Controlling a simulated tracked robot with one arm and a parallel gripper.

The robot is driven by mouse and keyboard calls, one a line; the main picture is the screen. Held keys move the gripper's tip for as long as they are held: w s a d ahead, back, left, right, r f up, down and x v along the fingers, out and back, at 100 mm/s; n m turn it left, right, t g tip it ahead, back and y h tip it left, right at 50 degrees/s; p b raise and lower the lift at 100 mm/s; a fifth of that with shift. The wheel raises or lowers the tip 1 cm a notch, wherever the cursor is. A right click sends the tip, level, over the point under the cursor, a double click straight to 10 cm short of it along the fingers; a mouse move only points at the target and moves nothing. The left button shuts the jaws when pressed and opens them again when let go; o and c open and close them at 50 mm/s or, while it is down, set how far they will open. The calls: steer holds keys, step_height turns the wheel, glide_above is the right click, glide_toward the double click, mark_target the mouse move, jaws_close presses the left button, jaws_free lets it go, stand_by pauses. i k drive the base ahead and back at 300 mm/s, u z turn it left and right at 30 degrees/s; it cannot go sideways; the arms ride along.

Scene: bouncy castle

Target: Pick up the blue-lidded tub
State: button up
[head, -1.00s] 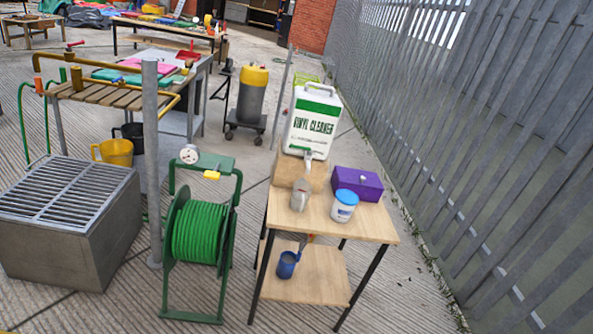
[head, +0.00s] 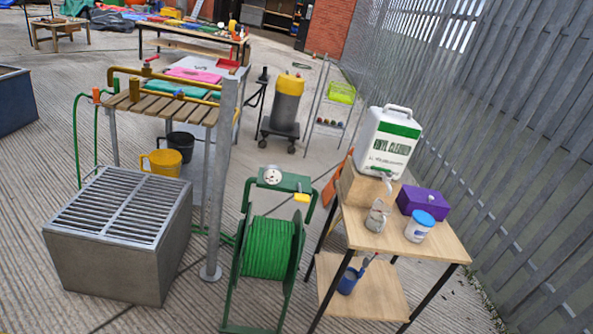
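The blue-lidded tub (head: 419,227) is a small white tub with a blue lid. It stands upright on the top of a small wooden table (head: 440,247) at the right. A purple box (head: 424,202) is right behind it, and a grey spouted container (head: 377,216) stands to its left. A white vinyl cleaner jug (head: 388,145) with a green band stands on a wooden block behind them. My gripper does not show in the head view.
A green hose reel (head: 268,248) stands just left of the table, beside a metal post (head: 222,180) and a grated metal box (head: 120,240). A metal fence (head: 500,130) runs along the right. The lower shelf holds a blue mug (head: 348,281).

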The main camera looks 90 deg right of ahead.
mark_target(421, 221)
steer(key=i, duration=1.05)
steer(key=z, duration=3.45)
steer(key=i, duration=0.95)
steer(key=u, duration=0.25)
steer(key=k, duration=0.8)
steer(key=z, duration=0.2)
